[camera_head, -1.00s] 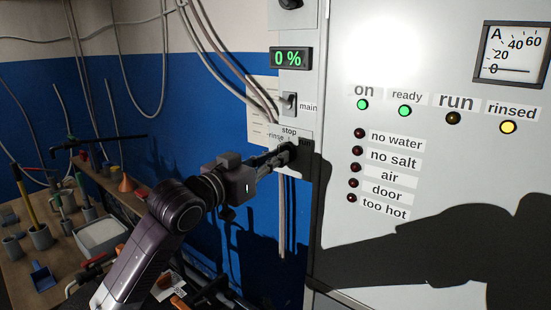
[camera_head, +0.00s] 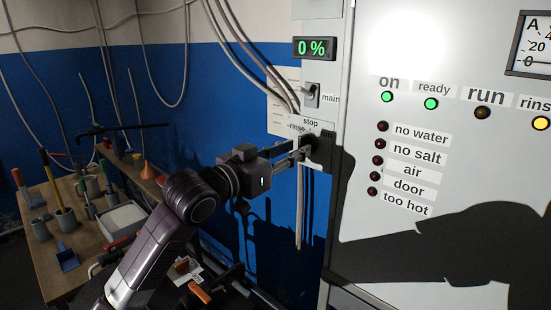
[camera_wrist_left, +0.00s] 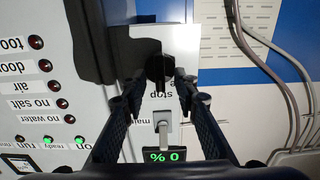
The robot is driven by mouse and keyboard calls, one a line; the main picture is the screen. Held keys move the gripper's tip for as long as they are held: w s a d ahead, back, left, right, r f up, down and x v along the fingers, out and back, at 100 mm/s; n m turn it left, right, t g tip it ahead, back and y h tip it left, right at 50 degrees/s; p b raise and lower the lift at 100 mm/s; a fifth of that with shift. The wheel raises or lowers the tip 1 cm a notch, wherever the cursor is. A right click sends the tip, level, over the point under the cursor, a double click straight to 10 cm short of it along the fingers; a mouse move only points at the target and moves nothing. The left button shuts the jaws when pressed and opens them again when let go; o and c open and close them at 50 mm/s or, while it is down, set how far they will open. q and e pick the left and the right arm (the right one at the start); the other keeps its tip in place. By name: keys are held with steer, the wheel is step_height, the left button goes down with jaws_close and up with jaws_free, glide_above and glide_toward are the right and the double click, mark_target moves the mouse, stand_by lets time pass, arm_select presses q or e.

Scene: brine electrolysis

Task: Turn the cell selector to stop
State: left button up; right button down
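The cell selector is a black knob (camera_wrist_left: 159,68) on a pale plate (camera_wrist_left: 180,42) on the cabinet's left part. In the wrist view, which is upside down, the word "stop" sits just beside the knob. In the head view, "stop" is above it and "rinse" to its left. My left gripper (camera_head: 306,148) is at the selector, fingers apart. In the wrist view the fingertips (camera_wrist_left: 159,77) lie on either side of the knob, with a gap at least on the left. The knob's pointing direction is hard to tell. My right gripper is not in view.
Above the selector are the main switch (camera_head: 312,95) and a display (camera_head: 315,48) reading 0 %. On the cabinet (camera_head: 440,60), "on" and "ready" glow green, "rinsed" yellow; "run" is dark. Cables hang left of it. A cluttered bench (camera_head: 75,270) stands at left.

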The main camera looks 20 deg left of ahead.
arm_select(q)
steer(key=v, duration=1)
steer(key=shift+s, duration=0.3)
steer(key=shift+a+r, duration=0.1)
steer(key=shift+a, duration=0.05)
